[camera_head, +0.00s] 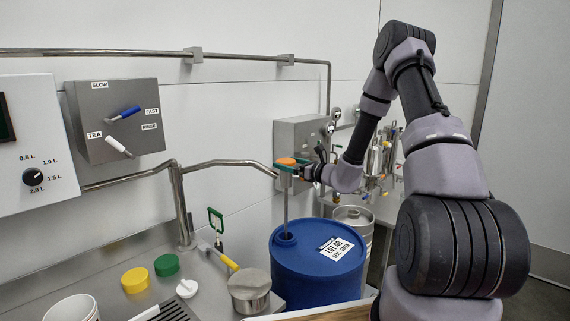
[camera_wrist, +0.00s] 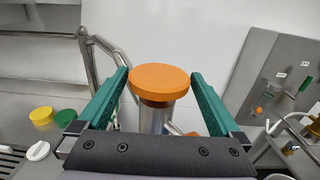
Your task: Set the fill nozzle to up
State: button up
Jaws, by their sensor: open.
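A metal tube with a round orange cap (camera_head: 288,160), which looks like the fill nozzle, stands upright over the blue drum (camera_head: 318,285). Its thin rod (camera_head: 285,214) reaches down to the opening in the drum's lid. In the wrist view the orange cap (camera_wrist: 160,78) tops a shiny metal body (camera_wrist: 155,118). My gripper (camera_head: 280,165) is at the cap. Its green fingers stand open on either side of the cap in the wrist view (camera_wrist: 160,73), with a gap at each side. I cannot tell the rod's depth in the drum.
A bent steel spout (camera_head: 230,162) ends close left of the cap. A grey panel (camera_head: 298,140) is on the wall behind. A steel pot (camera_head: 250,290), yellow lid (camera_head: 135,280) and green lid (camera_head: 167,265) sit on the counter at left.

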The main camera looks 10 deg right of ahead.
jog(key=shift+x, duration=0.9)
grip_shut()
notch_tip(320, 180, up, 27)
jog(key=shift+f, duration=0.1)
grip_release()
jog(key=shift+f, duration=0.1)
jog(key=v, duration=1.1)
